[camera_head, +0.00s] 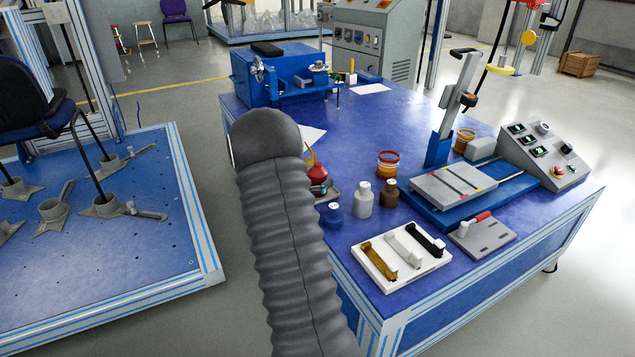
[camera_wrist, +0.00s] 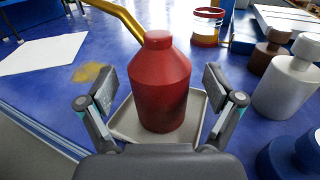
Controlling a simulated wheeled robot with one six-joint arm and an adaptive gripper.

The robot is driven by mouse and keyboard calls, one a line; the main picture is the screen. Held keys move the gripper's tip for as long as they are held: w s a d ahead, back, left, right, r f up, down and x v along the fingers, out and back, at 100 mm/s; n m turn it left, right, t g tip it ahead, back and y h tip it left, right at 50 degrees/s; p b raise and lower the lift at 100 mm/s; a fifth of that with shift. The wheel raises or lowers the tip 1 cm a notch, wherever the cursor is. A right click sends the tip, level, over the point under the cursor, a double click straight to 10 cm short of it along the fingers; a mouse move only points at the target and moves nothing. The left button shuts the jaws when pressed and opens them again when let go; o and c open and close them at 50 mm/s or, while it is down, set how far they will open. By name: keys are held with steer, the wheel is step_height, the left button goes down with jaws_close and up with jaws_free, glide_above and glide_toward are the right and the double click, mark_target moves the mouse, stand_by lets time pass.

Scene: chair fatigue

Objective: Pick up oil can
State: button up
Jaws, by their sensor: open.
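The oil can is red with a long yellow spout. In the wrist view the oil can (camera_wrist: 160,85) stands upright in a shallow grey tray (camera_wrist: 127,122), its spout reaching up to the left. My gripper (camera_wrist: 160,92) is open, with one finger on each side of the can and visible gaps to both. In the head view the oil can (camera_head: 317,174) shows just right of my arm, which hides part of it and the tray.
White (camera_head: 363,200), brown (camera_head: 389,194) and blue (camera_head: 333,215) bottles stand close to the right of the can. A red-and-yellow tin (camera_head: 388,164) is behind them. A white tray of brackets (camera_head: 373,283) lies at the near edge of the blue table (camera_head: 440,120).

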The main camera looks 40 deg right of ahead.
steer(key=shift+d, duration=0.55)
steer(key=c, duration=1.7)
steer(key=shift+o, duration=0.2)
steer(key=shift+r, duration=0.1)
